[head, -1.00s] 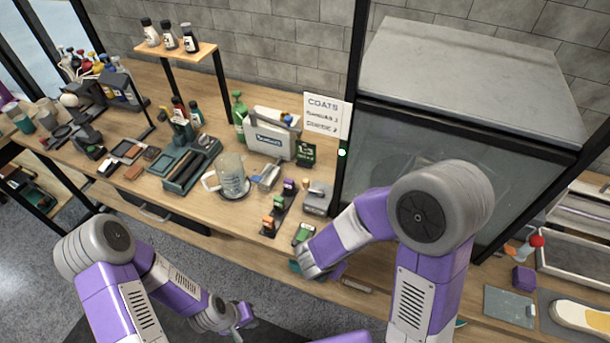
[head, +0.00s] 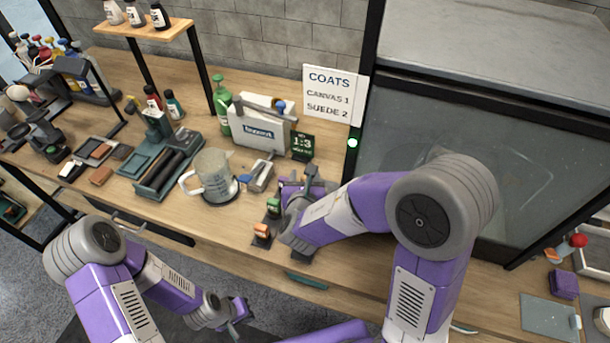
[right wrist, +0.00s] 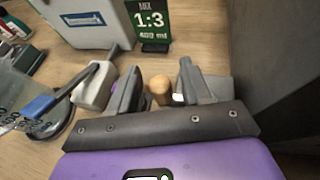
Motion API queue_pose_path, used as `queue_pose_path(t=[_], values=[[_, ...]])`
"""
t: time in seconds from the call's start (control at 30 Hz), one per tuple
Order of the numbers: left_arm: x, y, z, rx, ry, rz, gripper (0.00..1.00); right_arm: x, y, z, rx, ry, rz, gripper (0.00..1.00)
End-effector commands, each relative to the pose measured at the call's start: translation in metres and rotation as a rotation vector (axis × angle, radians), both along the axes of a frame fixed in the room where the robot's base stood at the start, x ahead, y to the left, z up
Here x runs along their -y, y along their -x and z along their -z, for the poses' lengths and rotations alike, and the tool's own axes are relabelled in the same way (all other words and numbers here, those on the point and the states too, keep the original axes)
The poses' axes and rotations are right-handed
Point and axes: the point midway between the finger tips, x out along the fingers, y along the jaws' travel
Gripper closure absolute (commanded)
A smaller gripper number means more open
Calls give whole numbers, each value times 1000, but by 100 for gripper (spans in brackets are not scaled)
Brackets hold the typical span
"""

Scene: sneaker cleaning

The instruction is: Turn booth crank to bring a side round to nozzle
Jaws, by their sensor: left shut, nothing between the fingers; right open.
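The spray booth (head: 400,110) stands at the right with a dark glass front; only a faint shape shows inside, and I cannot make out a nozzle. A round wooden knob (right wrist: 159,84), apparently the crank's handle, shows between the open fingers of my right gripper (right wrist: 157,92) in the right wrist view. I cannot tell if the fingers touch it. In the head view my right gripper (head: 299,182) is over the bench just left of the booth and hides the crank. My left gripper (head: 243,310) is shut and empty, low in front of the bench.
Colored blocks in a dark holder (head: 262,232) stand close left of my right gripper. A measuring jug (head: 212,178), a white box (head: 262,132), a green bottle (head: 221,105) and a 1:3 mix sign (head: 302,145) are nearby. A coats sign (head: 333,95) hangs beside the booth.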

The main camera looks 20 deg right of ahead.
Motion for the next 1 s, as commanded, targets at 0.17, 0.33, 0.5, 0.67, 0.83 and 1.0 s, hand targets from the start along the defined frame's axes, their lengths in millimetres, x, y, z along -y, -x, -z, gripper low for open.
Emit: queue_pose_path(t=[0.17, 0.33, 0.5, 0.67, 0.83, 1.0], values=[[0, 0, 3, 0, 0, 0, 100, 4, -12, 6, -1, -1, 1, 52], [0, 0, 3, 0, 0, 0, 100, 4, -13, 6, -1, -1, 0, 52], [0, 0, 3, 0, 0, 0, 100, 4, -13, 6, -1, -1, 0, 63], [0, 0, 3, 0, 0, 0, 100, 4, -13, 6, -1, -1, 0, 87], [0, 0, 3, 0, 0, 0, 100, 4, -13, 6, -1, -1, 3, 100], [0, 0, 6, 0, 0, 0, 100, 6, -16, 6, 0, -2, 64, 100]])
